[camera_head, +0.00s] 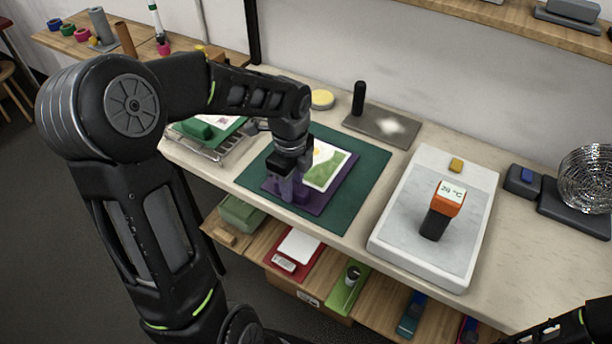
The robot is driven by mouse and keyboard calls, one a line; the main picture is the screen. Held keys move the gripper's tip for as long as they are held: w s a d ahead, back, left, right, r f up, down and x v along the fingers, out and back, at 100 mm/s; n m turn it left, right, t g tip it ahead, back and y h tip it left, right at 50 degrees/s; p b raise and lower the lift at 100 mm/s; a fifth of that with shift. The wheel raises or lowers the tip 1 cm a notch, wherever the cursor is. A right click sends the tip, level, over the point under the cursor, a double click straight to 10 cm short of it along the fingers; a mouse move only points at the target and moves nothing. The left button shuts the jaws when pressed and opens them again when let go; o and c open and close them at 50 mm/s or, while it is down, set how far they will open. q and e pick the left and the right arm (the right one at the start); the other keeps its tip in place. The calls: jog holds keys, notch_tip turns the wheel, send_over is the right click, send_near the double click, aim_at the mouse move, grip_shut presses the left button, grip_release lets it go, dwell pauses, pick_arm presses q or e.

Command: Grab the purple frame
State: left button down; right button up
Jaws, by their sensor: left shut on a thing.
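The purple frame (318,206) lies on a dark green mat (366,181) on the worktable. A white sheet with a green and yellow print (326,166) shows within it. My left gripper (287,194) points down at the frame's near-left part and is shut on it. The gripper and wrist hide part of the frame's left side. My right arm shows only as a piece at the bottom right corner, and its gripper is out of view.
A white tray (388,237) with an orange and black thermometer (445,208) stands to the right. A grey plate (374,127) with a black upright handle is behind the mat. A rack with a green item (205,130) stands to the left. A shelf below holds several items.

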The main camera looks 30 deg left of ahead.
dwell(0.3)
pick_arm(q)
notch_tip(320, 180, up, 10)
jog(key=shift+r+b, duration=0.1)
jog(key=shift+b, duration=0.45)
dwell(0.4)
